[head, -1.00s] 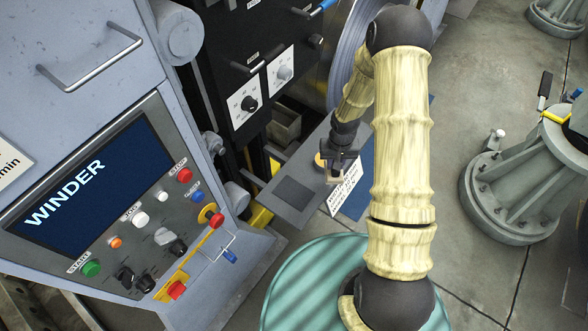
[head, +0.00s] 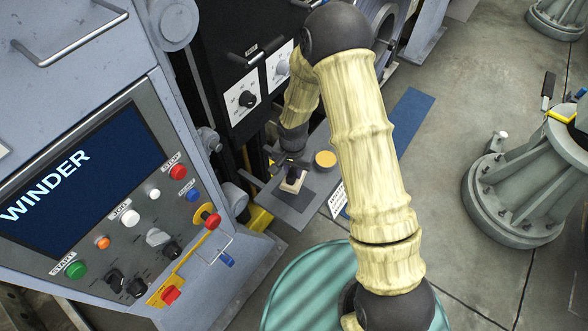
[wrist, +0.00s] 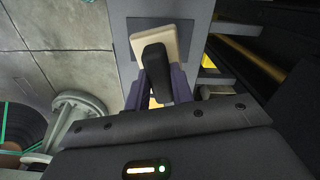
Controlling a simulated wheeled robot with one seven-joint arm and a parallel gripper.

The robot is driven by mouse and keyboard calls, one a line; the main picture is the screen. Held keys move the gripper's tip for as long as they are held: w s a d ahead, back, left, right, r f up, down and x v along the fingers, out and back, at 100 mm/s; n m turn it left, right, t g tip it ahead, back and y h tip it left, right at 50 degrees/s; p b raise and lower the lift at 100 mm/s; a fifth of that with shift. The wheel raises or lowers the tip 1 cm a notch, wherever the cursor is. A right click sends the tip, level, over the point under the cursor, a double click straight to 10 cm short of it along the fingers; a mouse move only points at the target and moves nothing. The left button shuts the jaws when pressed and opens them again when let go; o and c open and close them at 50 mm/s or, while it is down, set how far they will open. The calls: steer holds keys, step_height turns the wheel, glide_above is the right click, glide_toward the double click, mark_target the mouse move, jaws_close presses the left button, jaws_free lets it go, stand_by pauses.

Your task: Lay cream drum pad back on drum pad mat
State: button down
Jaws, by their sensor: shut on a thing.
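The cream drum pad (head: 293,183) is a pale square block with a black handle. My gripper (head: 293,171) is shut on it by the handle. In the wrist view the pad (wrist: 173,38) shows below the black handle (wrist: 155,62), with the fingers (wrist: 163,85) on either side of it. The drum pad mat (head: 297,198) is a dark grey square on the grey shelf. The pad overlaps the mat in both views and hides part of it (wrist: 135,22). I cannot tell whether the pad touches the mat.
A round orange-yellow disc (head: 325,158) sits on the grey shelf (head: 273,207) behind the mat. The winder panel (head: 120,220) with its buttons stands close on the left. A black machine front (head: 225,60) rises behind. Open floor (head: 440,130) lies to the right.

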steer(key=shift+w+f+b, duration=0.1)
steer(key=shift+f+b, duration=0.9)
steer(key=shift+f, duration=0.35)
steer(key=shift+s+f+b, duration=0.2)
steer(key=shift+f+b, duration=0.6)
steer(key=shift+f, duration=0.15)
steer(key=shift+w+f+b, duration=0.1)
steer(key=shift+f+b, duration=1.15)
steer(key=shift+f, duration=0.45)
steer(key=shift+f, duration=0.35)
steer(key=c, duration=1.1)
jaws_free()
steer(key=shift+r, duration=0.15)
step_height(320, 180, up, 17)
steer(key=shift+r+b, duration=0.15)
steer(key=shift+b, duration=0.7)
